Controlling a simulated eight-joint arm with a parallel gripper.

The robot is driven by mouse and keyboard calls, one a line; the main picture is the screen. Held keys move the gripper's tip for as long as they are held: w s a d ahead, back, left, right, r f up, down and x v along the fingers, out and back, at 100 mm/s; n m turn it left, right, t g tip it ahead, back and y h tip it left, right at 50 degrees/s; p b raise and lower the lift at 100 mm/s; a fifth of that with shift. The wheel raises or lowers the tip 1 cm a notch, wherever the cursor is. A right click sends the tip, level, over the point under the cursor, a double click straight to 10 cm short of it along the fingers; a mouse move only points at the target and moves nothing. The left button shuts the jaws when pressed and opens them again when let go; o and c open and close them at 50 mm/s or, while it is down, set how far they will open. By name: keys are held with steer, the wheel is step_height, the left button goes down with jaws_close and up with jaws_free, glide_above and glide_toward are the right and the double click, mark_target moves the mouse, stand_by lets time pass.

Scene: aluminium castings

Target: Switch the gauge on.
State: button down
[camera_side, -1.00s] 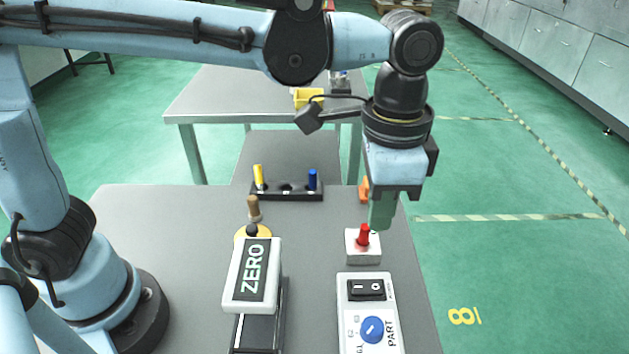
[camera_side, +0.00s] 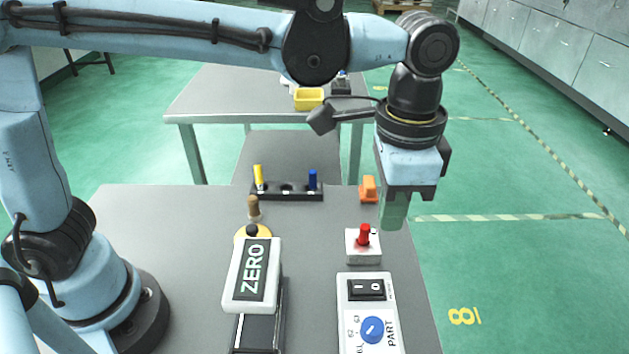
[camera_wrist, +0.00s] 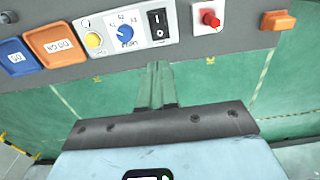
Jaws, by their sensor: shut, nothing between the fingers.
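The gauge's control panel (camera_side: 353,318) is a pale box near the table's right edge in the side view. It carries a black rocker switch (camera_side: 366,290) marked I and O, and a blue knob (camera_side: 372,330). I cannot tell which side of the rocker is pressed. In the wrist view the rocker (camera_wrist: 158,24) shows at the top, left of my fingers' line by little. My gripper (camera_side: 395,222) has its greenish fingers shut and empty, pointing down. It is behind and right of the rocker, apart from it. The fingertips also show in the wrist view (camera_wrist: 158,66).
A white box with a red lever (camera_side: 364,235) stands between panel and gripper. An orange block (camera_side: 368,187) is behind it. The ZERO sign (camera_side: 254,270) stands left of the panel. A black rack (camera_side: 286,192) holds yellow and blue pegs. The table's right edge is close to my gripper.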

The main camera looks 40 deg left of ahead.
mark_target(375, 286)
step_height(375, 286, down, 14)
steer(key=shift+r, duration=0.15)
stand_by(0.4)
steer(key=shift+f, duration=0.2)
stand_by(0.3)
steer(key=shift+s+a+r, duration=0.25)
steer(key=shift+s+a, duration=0.25)
stand_by(0.4)
step_height(375, 286, up, 14)
steer(key=w+d, duration=0.1)
steer(key=shift+w+d, duration=0.2)
stand_by(0.4)
steer(key=shift+a, duration=0.1)
